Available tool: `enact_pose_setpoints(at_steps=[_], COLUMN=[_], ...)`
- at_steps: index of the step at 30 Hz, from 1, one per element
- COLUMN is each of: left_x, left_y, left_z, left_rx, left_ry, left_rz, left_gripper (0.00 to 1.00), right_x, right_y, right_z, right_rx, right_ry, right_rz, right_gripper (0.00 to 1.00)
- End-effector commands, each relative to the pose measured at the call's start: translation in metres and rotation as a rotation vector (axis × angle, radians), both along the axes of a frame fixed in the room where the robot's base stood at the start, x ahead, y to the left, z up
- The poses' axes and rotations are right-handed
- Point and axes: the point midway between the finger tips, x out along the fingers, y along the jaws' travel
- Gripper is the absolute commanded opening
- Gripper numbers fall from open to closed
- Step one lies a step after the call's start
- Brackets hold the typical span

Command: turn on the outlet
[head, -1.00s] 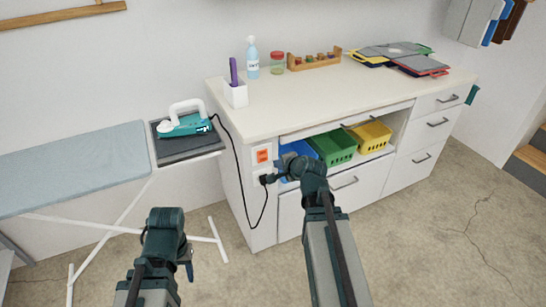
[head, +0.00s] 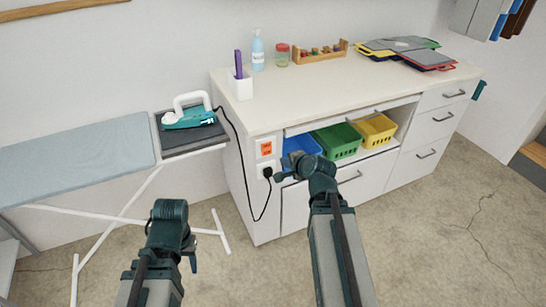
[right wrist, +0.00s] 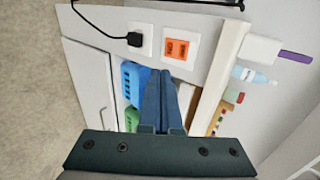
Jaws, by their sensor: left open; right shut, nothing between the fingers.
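The outlet is on the cabinet's white side panel. It has an orange switch plate (head: 266,149) above a socket with a black plug (head: 267,171) in it. In the right wrist view, the orange two-part switch (right wrist: 177,49) sits beside the plug (right wrist: 135,40), and its on or off state is too small to tell. My right gripper (head: 278,177) is shut and empty, just right of the plug and below the switch in the head view. Its closed fingers (right wrist: 163,78) point toward the switch without visibly touching it. My left gripper (head: 192,264) is open, low in front of the ironing board.
A teal iron (head: 187,115) stands on the ironing board (head: 75,158); its black cord (head: 245,190) hangs to the plug. The floor ahead is clear.

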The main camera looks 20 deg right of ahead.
Motion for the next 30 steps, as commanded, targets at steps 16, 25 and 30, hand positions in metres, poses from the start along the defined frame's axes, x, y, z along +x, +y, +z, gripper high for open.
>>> enact_pose_setpoints(at_steps=[16, 25, 30], left_x=[0.0, 0.0, 0.0], left_y=[0.0, 0.0, 0.0], left_z=[-0.04, -0.06, -0.061], left_rx=[0.0, 0.0, 0.0], left_ry=[0.0, 0.0, 0.0], left_rz=[0.0, 0.0, 0.0], left_gripper=[0.5, 0.5, 0.5], right_x=[0.052, 0.099, 0.116], right_y=[0.0, 0.002, 0.003], right_z=[-0.04, -0.06, -0.061], right_rx=[-0.001, -0.002, 0.0], right_ry=[0.0, 0.0, -0.001], right_rz=[0.002, 0.001, 0.0], right_gripper=[0.0, 0.0, 0.0])
